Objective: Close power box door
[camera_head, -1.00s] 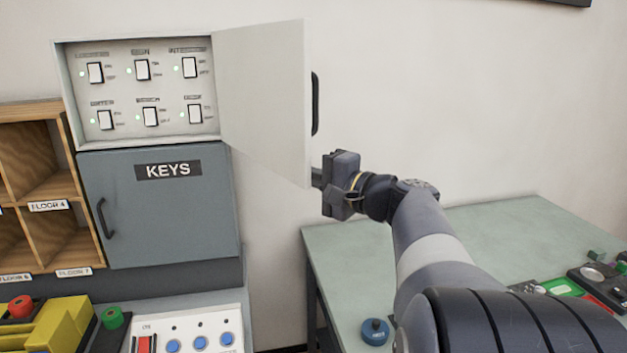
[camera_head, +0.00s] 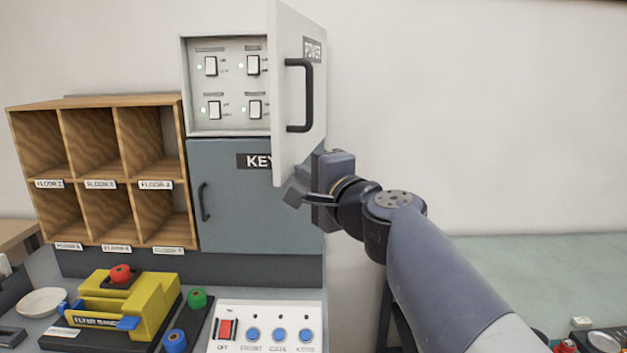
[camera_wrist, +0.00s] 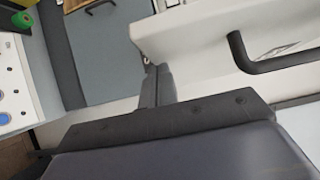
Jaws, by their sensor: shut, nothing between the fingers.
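The power box (camera_head: 228,120) hangs on the wall with rows of white switches and green lights inside. Its white door (camera_head: 290,120) is hinged on the right and stands partly open, hiding the right-hand switches. A black handle (camera_head: 306,95) and a POWER label are on its outer face. My gripper (camera_head: 296,195) is shut and empty at the door's lower edge, below the handle. In the wrist view the closed fingers (camera_wrist: 156,86) reach the edge of the door (camera_wrist: 195,40), with the handle (camera_wrist: 262,64) to the right. I cannot tell whether they touch.
The grey KEYS cabinet (camera_head: 235,215) is directly below, its door shut. Wooden pigeonholes (camera_head: 110,150) stand to the left. A yellow device (camera_head: 130,305) and a button panel (camera_head: 265,325) sit on the desk below. The wall on the right is clear above a green table (camera_head: 540,265).

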